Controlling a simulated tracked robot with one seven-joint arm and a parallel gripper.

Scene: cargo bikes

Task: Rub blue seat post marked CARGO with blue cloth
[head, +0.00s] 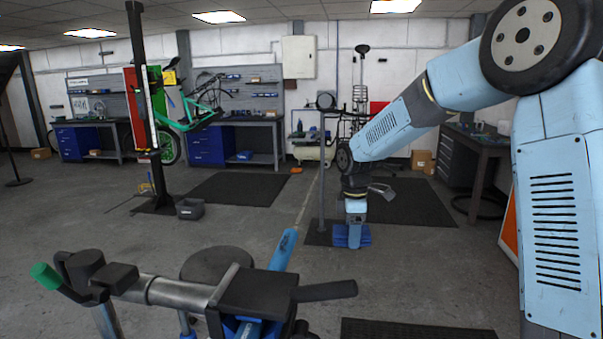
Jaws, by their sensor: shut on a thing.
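A blue post (284,250) sticks up at a slant from the clamp of a repair stand in the foreground. It has a small dark mark near its top, too small to read as CARGO. My gripper (355,222) points down, to the right of the post's top and apart from it in the picture. It is shut on a folded blue cloth (352,238), which hangs below the fingers. The fingertips are mostly hidden by the cloth.
The stand's clamp (262,291) has a black lever to the right and a green-tipped handle (46,276) at left. A grey upright pole (322,180) stands just left of my gripper. Workbenches, a green bike (190,118) and dark floor mats lie behind. Open floor lies to the left.

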